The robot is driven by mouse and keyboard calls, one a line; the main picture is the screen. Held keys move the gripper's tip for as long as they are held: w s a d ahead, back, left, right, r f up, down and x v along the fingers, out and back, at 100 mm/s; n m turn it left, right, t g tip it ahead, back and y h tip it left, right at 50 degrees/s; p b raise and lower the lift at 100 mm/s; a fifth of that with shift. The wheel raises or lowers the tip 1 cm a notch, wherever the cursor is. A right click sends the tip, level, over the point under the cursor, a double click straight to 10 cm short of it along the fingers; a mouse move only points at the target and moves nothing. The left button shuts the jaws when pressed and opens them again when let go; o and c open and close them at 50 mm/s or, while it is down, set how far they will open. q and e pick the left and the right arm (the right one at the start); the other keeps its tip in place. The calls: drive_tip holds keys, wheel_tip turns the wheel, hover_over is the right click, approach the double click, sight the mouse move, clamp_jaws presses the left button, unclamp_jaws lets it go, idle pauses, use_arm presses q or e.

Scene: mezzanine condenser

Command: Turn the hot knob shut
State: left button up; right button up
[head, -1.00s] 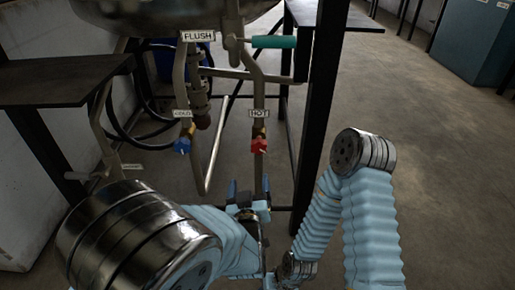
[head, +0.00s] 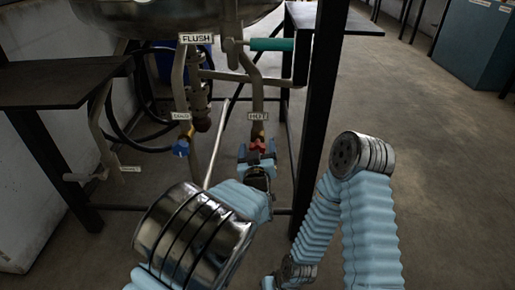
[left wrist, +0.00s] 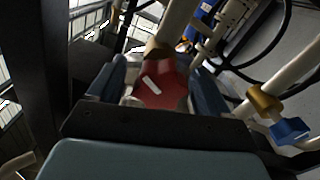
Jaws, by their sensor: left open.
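The hot knob (head: 258,145) is red and sits on a brass valve at the lower end of a pipe, below a label reading HOT (head: 257,116). My left gripper (head: 257,155) is just in front of and below it in the head view, partly hiding it. In the left wrist view the red knob (left wrist: 160,84) lies between the two blue fingers of the open left gripper (left wrist: 157,82), with a pale mark on its face. I cannot tell whether either finger touches it. My right gripper is not clearly visible.
A blue knob (head: 181,147) on a neighbouring pipe is to the left; it also shows in the left wrist view (left wrist: 289,131). A teal-handled lever (head: 271,44) is above. A dark table leg (head: 318,110) stands close on the right. A dark shelf (head: 62,84) is at left.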

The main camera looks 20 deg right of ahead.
use_arm(q)
drive_tip(key=shift+w, duration=0.1)
drive_tip(key=c, duration=1)
drive_tip(key=shift+m, duration=1.4)
drive_tip(key=m, duration=0.2)
drive_tip(key=shift+m, duration=0.3)
drive_tip(key=m+p, duration=0.1)
drive_tip(key=m, duration=0.5)
drive_tip(key=shift+m, duration=0.3)
